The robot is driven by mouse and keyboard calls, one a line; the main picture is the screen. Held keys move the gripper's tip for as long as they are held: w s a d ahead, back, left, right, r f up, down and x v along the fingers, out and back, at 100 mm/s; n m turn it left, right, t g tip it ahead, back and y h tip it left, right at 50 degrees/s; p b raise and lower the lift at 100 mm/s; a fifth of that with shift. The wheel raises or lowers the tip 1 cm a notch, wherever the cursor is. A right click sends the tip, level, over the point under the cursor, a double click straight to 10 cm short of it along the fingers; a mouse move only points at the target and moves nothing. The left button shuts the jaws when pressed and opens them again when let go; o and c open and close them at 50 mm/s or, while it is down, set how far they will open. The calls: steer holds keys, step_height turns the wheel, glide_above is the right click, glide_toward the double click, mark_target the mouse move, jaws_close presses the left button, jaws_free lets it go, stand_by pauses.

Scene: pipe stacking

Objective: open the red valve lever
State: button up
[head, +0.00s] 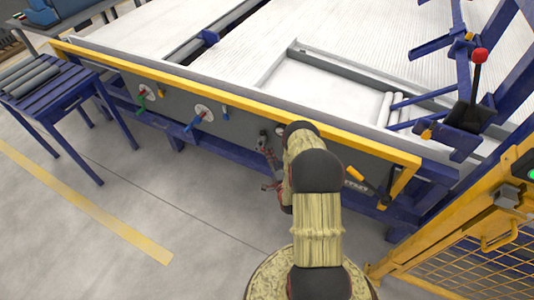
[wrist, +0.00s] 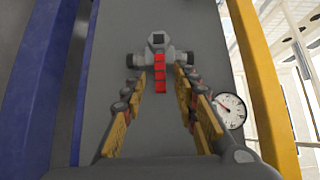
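The red valve lever (wrist: 160,75) shows in the wrist view as a short red bar. It runs down the picture from the grey valve body (wrist: 158,41), which is mounted on a grey panel. My gripper (wrist: 160,97) is open, with one finger on each side of the lever. Gaps show between the lever and both fingers, and the lever's near end lies between the fingertips. In the head view my gripper (head: 267,165) is small beside the bench's front panel, partly hidden by my arm. I cannot make out the red lever there.
A round gauge (wrist: 230,110) sits close to the right finger. A yellow rail (head: 200,87) runs above the panel. Green-handled (head: 141,98) and blue-handled (head: 203,115) valves are further left. A blue table (head: 60,95) holds grey pipes. The floor in front is clear.

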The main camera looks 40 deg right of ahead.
steer(key=shift+b+x, duration=0.3)
steer(key=shift+x, duration=1.3)
steer(key=shift+c, duration=0.7)
jaws_close()
